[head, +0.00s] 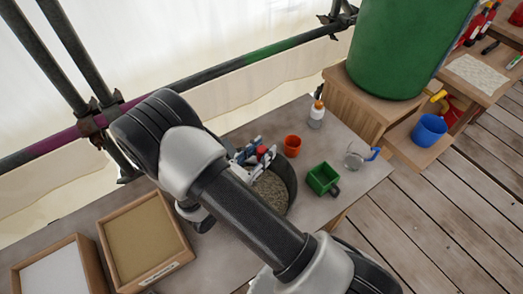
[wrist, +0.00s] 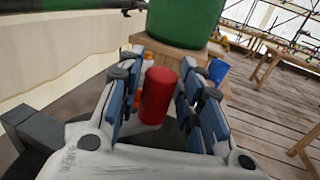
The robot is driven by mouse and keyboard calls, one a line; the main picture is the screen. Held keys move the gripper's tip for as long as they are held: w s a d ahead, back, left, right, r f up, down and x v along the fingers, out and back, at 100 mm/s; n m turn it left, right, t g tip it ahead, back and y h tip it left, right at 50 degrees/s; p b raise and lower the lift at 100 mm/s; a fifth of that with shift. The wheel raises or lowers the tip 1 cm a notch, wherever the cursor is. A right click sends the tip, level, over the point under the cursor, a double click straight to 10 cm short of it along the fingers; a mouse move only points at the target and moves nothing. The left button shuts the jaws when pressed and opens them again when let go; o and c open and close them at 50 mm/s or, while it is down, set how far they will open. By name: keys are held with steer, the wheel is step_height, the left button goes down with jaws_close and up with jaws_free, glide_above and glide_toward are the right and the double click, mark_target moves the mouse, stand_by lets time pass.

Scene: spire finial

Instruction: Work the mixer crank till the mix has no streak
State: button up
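The mixer is a dark round tub (head: 291,186) on the bench, partly hidden behind my arm in the head view. Its grainy grey-brown mix (head: 270,191) shows in part; I cannot tell whether it has streaks. The crank's red grip (head: 262,151) stands at the tub's far side. In the wrist view the red grip (wrist: 158,95) is upright between my fingers. My gripper (head: 252,152) is open around it, and in the wrist view (wrist: 162,75) gaps show beside the grip. The rest of the crank is hidden.
Two framed trays (head: 187,250) (head: 97,270) lie left. A green barrel (head: 405,45) stands behind.

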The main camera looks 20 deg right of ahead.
jaws_close()
steer(key=shift+s+g, duration=0.1)
steer(key=shift+g, duration=0.2)
stand_by(0.3)
